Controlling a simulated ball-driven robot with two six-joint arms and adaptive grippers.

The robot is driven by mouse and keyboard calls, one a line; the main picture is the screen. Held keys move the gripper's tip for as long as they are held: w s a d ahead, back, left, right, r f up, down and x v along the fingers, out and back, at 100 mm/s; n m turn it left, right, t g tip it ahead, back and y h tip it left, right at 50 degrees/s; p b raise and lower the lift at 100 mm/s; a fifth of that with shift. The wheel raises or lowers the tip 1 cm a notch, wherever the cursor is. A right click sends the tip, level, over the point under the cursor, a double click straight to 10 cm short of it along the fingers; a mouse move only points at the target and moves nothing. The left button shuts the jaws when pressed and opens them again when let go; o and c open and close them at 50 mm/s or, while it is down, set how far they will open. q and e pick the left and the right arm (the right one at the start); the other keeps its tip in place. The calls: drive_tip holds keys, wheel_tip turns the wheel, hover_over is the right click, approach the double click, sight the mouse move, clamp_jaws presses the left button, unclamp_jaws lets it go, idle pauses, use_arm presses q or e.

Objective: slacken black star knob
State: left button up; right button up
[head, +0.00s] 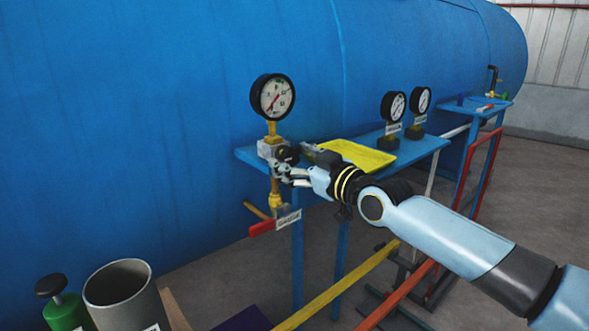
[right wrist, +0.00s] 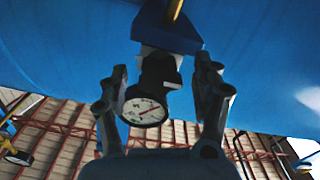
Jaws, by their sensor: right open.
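The black star knob (head: 287,154) sits on the side of a grey valve block (head: 268,148) below a round pressure gauge (head: 272,96). My right gripper (head: 281,171) is at the block, with its fingers close to the knob and partly covering that area. In the right wrist view its two fingers (right wrist: 160,72) stand apart, one on each side of a dark shape (right wrist: 158,76) that appears to be the knob. The gauge face (right wrist: 145,112) shows there behind it. I cannot tell whether a finger touches the knob. My left gripper is not in view.
A red-handled valve (head: 262,228) hangs below the block on a brass pipe. A blue shelf (head: 422,148) with a yellow tray (head: 358,154) and two gauges is behind my right arm. The blue tank (head: 170,120) fills the back. A grey bin (head: 125,298) stands at lower left.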

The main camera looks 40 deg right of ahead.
drive_tip(key=shift+r, duration=0.1)
drive_tip(key=shift+c, duration=0.3)
drive_tip(key=c, duration=1.1)
drive_tip(key=shift+m+p, duration=0.45)
drive_tip(key=shift+m, duration=2.35)
drive_tip(key=o, duration=1.2)
drive_tip(key=shift+c, duration=0.2)
drive_tip(key=shift+r, duration=4.95)
